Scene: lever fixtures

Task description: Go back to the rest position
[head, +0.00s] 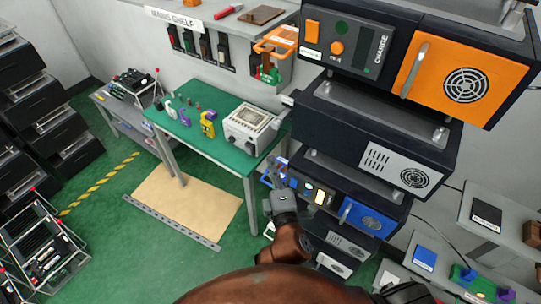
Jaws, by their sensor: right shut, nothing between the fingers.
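My right gripper (279,170) is in the middle of the head view, in front of the left side of the blue-doored unit (368,217). Its fingers point up and away from me and are shut with nothing between them. A small blue part shows beside the fingers, and I cannot tell whether they touch it. My left gripper is not in view.
The orange-doored unit (462,72) stands above a dark unit with a grey panel (398,166) at the right. A green-topped table (206,150) holds a white device (252,127) and small tools. Dark drawers (35,100) stand at the left.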

